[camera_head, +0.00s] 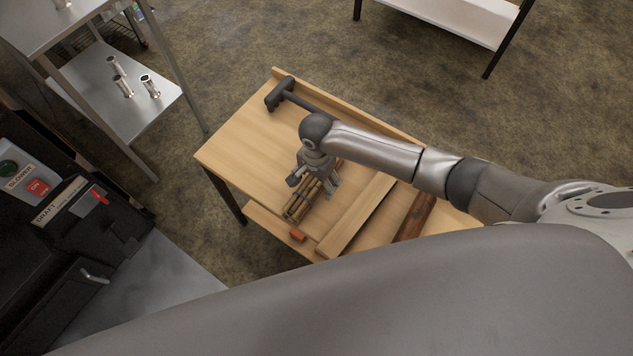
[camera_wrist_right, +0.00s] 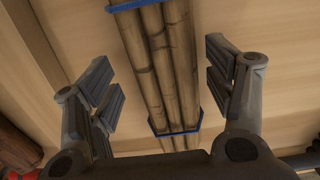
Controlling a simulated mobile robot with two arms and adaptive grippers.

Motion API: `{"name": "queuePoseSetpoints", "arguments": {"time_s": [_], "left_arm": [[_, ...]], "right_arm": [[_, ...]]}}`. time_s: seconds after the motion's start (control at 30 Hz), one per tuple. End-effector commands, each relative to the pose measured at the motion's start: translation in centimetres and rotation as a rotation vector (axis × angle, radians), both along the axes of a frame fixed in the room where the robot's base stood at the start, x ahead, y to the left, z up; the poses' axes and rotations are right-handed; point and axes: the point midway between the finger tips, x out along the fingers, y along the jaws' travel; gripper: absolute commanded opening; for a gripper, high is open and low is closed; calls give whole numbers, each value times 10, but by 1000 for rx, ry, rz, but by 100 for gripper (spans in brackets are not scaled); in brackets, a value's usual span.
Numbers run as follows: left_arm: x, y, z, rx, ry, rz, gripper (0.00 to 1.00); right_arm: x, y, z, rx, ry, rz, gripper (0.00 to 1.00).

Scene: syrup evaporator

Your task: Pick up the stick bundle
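The stick bundle (camera_head: 299,205) lies on the wooden table (camera_head: 232,151). It is several brown sticks side by side, and in the right wrist view the bundle (camera_wrist_right: 158,62) shows two blue bands around it. My right gripper (camera_head: 315,182) is above the bundle, pointing down. In the right wrist view the fingers of my right gripper (camera_wrist_right: 165,90) are spread wide, one on each side of the bundle, with a gap on both sides. Nothing is held. How far the fingertips are above the table is hard to tell. My left gripper is not in view.
A dark-headed hammer or mallet (camera_head: 281,93) lies at the table's far edge. A wooden divider (camera_head: 357,214) runs right of the bundle, with a dark log (camera_head: 414,217) beyond it. A small orange piece (camera_head: 298,235) lies near the front. A metal shelf (camera_head: 110,92) stands left.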

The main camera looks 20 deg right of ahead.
Motion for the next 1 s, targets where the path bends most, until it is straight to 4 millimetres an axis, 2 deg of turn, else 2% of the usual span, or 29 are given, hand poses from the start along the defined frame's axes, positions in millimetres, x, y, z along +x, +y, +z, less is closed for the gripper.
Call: {"name": "queuePoseSetpoints", "arguments": {"time_s": [0.07,0.33,0.67,0.77,0.9,1.0], "left_arm": [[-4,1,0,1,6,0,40],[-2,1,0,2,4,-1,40],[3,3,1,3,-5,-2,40],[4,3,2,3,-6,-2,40],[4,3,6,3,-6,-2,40],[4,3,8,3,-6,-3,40]], "right_arm": [[0,0,0,0,0,0,60],[0,0,0,-1,1,-1,25],[0,0,3,0,0,-1,25],[0,0,11,1,-1,-1,25],[1,0,34,3,-3,0,25],[-13,4,47,4,0,2,25]]}}
